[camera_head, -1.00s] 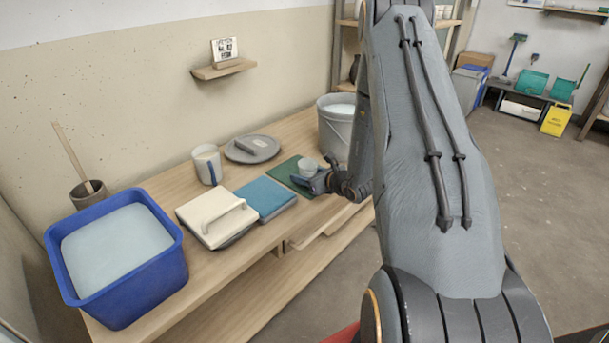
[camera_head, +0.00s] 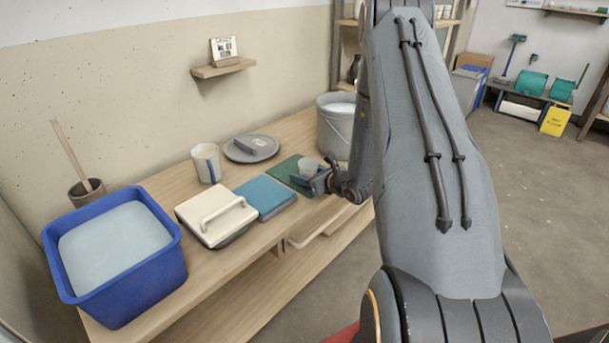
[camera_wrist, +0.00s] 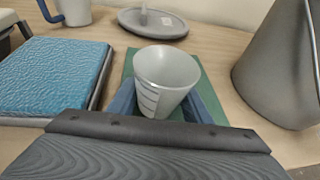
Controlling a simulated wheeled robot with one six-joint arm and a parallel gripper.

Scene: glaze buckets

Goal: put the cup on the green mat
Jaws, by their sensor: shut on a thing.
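The cup (camera_wrist: 166,75) is a small, pale grey tapered cup with dark marks on its side. It is upright between the two blue fingers of my gripper (camera_wrist: 165,104), which is shut on it. The green mat (camera_wrist: 208,88) lies under and around the cup in the wrist view; whether the cup's base touches it is hidden by the gripper. In the head view the cup (camera_head: 307,167) is over the right part of the green mat (camera_head: 284,171), with my gripper (camera_head: 312,180) at its near side.
A blue tile (camera_head: 265,197) lies left of the mat, then a white handled lid (camera_head: 212,212) and a blue tub (camera_head: 118,255). A mug (camera_head: 206,163) and grey plate (camera_head: 250,147) are behind. A large grey bucket (camera_head: 337,125) stands close right of the mat.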

